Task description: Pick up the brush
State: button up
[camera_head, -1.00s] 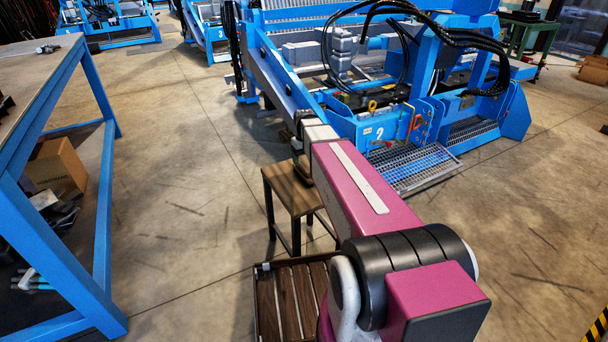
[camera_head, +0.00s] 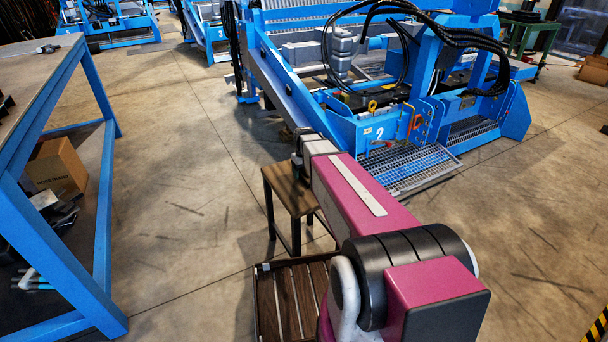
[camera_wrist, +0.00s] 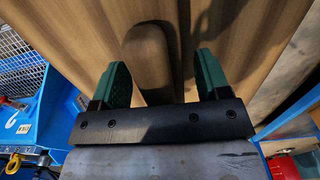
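The brush (camera_wrist: 148,55) shows in the wrist view as a rounded brown wooden piece on the wooden top of a stool (camera_wrist: 245,50). My gripper (camera_wrist: 161,75) is open, with one green finger on each side of the brush and visible gaps between. The near end of the brush is dark and partly hidden behind the gripper's black mount. In the head view the small stool (camera_head: 283,190) stands under the end of my arm. I cannot make out the brush there, and the gripper's fingers are hidden.
A slatted wooden crate (camera_head: 263,305) lies in front of the stool. A blue-framed workbench (camera_head: 100,95) stands at the left, with a cardboard box (camera_head: 58,168) on its lower shelf. A big blue machine (camera_head: 350,130) stands behind the stool. Floor between bench and stool is clear.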

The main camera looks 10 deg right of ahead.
jog(key=c, duration=0.8)
jog(key=shift+c, duration=0.2)
jog(key=shift+r, duration=0.1)
jog(key=shift+r, duration=0.45)
jog(key=r, duration=0.2)
jog(key=a+r, duration=0.1)
jog(key=shift+s+r, duration=0.4)
jog(key=s+a+r, duration=0.5)
jog(key=a+r, duration=0.1)
jog(key=a, duration=0.2)
jog(key=shift+s+a, duration=0.3)
jog(key=shift+a, duration=0.05)
